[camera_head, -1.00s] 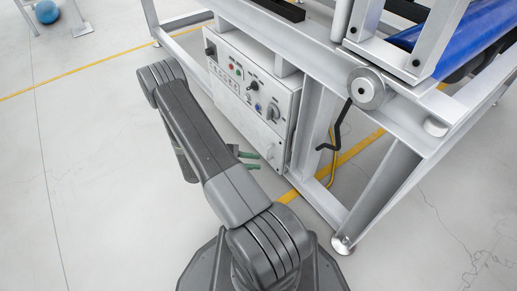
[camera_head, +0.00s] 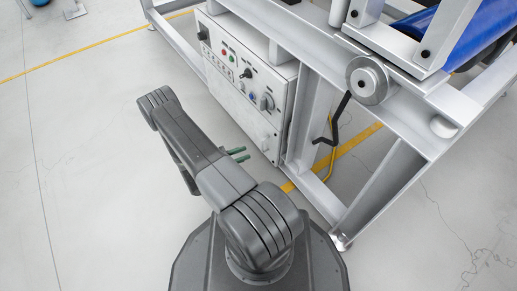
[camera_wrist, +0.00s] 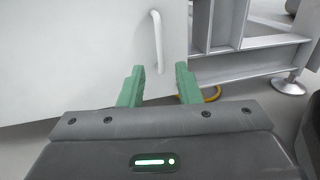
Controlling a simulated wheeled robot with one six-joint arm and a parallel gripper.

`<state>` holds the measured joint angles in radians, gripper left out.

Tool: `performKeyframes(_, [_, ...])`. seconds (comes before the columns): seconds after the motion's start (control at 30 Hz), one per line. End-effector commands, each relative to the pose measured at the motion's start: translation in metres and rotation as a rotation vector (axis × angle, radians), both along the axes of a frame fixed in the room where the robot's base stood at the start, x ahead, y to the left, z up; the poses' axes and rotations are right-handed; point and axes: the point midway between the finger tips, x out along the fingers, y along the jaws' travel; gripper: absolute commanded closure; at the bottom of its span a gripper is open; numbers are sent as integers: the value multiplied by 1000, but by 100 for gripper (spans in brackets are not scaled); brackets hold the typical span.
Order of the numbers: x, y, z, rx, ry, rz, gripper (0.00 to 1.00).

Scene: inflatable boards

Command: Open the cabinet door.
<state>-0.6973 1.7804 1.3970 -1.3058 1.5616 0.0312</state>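The white cabinet (camera_head: 243,83) is set under the grey steel frame, with knobs and buttons on its upper panel. Its door (camera_wrist: 85,55) fills the left and middle of the wrist view and looks shut. A white vertical bar handle (camera_wrist: 157,42) is near the door's right edge. My gripper (camera_wrist: 159,84) is open, its two green fingers apart and empty. The handle appears beyond the fingertips, roughly in line with the gap between them, and does not look touched. In the head view my gripper (camera_head: 238,154) is just left of the cabinet's lower front.
The steel frame (camera_head: 315,120) has a leg and foot (camera_head: 341,241) to the right of the cabinet. A black crank (camera_head: 333,130) hangs below a round metal disc (camera_head: 368,80).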

Motion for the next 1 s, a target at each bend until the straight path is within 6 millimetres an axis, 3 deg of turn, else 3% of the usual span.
performKeyframes(0.2, [15,-35,-2,0,1,-5,70])
performKeyframes(0.4, [26,-58,-1,0,-1,-3,70])
performKeyframes(0.9, [32,-70,0,0,-1,0,70])
performKeyframes(1.0, [32,-70,0,0,-1,0,87])
